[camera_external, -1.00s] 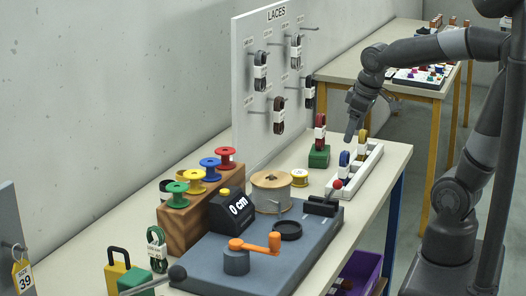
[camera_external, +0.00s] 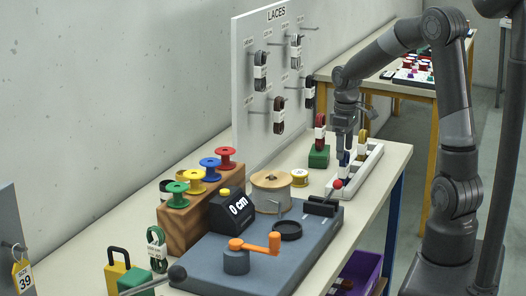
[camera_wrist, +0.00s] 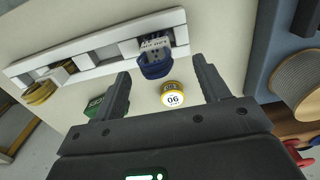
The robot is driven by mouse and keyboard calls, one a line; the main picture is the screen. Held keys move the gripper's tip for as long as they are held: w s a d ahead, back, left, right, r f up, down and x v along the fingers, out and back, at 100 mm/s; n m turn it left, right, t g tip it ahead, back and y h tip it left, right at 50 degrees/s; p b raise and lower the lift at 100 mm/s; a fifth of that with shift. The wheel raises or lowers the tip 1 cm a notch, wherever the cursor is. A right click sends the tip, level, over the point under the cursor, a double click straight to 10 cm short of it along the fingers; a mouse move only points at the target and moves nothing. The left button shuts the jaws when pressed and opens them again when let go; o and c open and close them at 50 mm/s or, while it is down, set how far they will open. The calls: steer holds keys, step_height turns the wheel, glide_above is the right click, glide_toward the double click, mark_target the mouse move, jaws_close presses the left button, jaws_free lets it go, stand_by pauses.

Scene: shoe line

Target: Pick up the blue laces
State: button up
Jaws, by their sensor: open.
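The blue laces (camera_wrist: 155,67) are a dark blue bundle with a white paper band, in one slot of the white rack (camera_wrist: 105,55) in the wrist view. In the external view the blue laces (camera_external: 344,158) are partly hidden by my gripper (camera_external: 345,150), which points down over the near part of the white rack (camera_external: 374,161). In the wrist view my gripper (camera_wrist: 161,68) is open, with one finger to each side of the laces. Nothing is held. I cannot tell how far down the fingers reach beside the bundle.
Yellow laces (camera_external: 363,142) sit farther along the rack. Red laces (camera_external: 320,130) stand on a green block (camera_external: 319,157) to the left. A grey winding machine (camera_external: 262,262) with an orange crank fills the nearer table.

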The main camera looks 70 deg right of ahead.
mark_target(344, 164)
steer(key=shift+d+f, duration=0.15)
steer(key=shift+f, duration=1.65)
steer(key=shift+d+f, duration=0.15)
steer(key=shift+f, duration=1.6)
steer(key=shift+c, duration=0.5)
steer(key=c, duration=0.9)
steer(key=shift+c, duration=0.2)
steer(key=shift+r, duration=0.15)
